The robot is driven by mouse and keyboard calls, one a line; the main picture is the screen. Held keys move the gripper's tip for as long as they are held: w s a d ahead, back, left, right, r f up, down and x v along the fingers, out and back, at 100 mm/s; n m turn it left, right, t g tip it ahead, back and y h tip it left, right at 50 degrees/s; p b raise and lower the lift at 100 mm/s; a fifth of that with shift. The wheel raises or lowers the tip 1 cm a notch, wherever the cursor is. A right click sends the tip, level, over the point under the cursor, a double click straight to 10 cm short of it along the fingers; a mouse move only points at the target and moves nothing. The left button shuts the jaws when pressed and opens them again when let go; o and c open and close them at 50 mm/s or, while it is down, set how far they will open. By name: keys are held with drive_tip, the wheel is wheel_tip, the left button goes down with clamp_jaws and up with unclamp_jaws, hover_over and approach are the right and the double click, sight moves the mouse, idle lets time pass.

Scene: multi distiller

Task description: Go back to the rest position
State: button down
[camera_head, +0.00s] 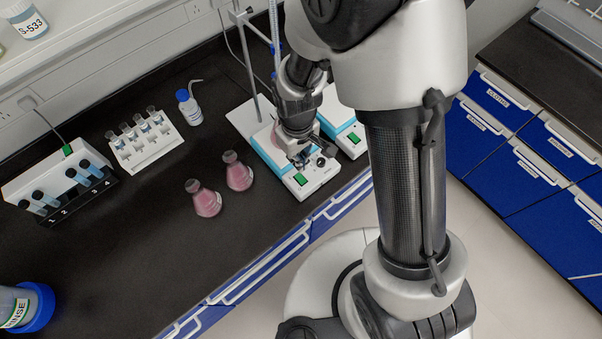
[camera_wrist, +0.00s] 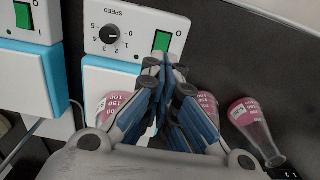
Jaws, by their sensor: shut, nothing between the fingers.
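My gripper (camera_head: 303,160) hangs over the front of a white and blue stirrer (camera_head: 258,137) on the black bench in the head view. In the wrist view my gripper (camera_wrist: 166,70) has its fingertips together, shut and empty. A flask with pink liquid (camera_wrist: 112,104) shows behind the fingers, over the stirrer; in the head view it is mostly hidden by my gripper. Two more flasks of pink liquid stand on the bench to the left, one nearer the stirrer (camera_head: 239,174) and one farther left (camera_head: 206,200).
A second stirrer (camera_head: 352,138) stands to the right, partly behind my arm. A white vial rack (camera_head: 150,155), a tube rack (camera_head: 98,188) and a blue-capped bottle (camera_head: 190,110) are on the left. A rinse bottle (camera_head: 35,305) is at the lower left. Bare bench (camera_head: 140,240) lies between.

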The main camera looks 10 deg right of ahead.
drive_tip(key=shift+r, duration=0.15)
idle(0.4)
drive_tip(key=s+d+r+m+t+b, duration=0.1)
drive_tip(key=d+r+m, duration=0.15)
drive_tip(key=r, duration=0.45)
drive_tip(key=s+d+r+m+t+b, duration=0.1)
drive_tip(key=s+d+r+b, duration=0.15)
drive_tip(key=r, duration=0.45)
drive_tip(key=s+d+r+m+t+b, duration=0.1)
drive_tip(key=s+d+r+m+t, duration=0.1)
drive_tip(key=s+d+r, duration=0.4)
drive_tip(key=s+r+m, duration=0.1)
drive_tip(key=s, duration=0.3)
drive_tip(key=shift+r+t+b, duration=0.3)
drive_tip(key=shift+r+b, duration=0.1)
drive_tip(key=shift+w+a+m, duration=0.1)
drive_tip(key=shift+m, duration=0.15)
drive_tip(key=w+a+f+m+g+b, duration=0.1)
drive_tip(key=w+a+f+m, duration=0.3)
drive_tip(key=w+f+m, duration=0.1)
drive_tip(key=w+a+f+m+g+b, duration=0.1)
drive_tip(key=w+a+f+m, duration=0.3)
drive_tip(key=f, duration=0.5)
drive_tip(key=w+m+g, duration=0.1)
drive_tip(key=w+m, duration=0.1)
drive_tip(key=w, duration=0.1)
drive_tip(key=shift+w+a+f+y, duration=0.2)
drive_tip(key=shift+w+a+y, duration=0.1)
drive_tip(key=shift+y, duration=0.1)
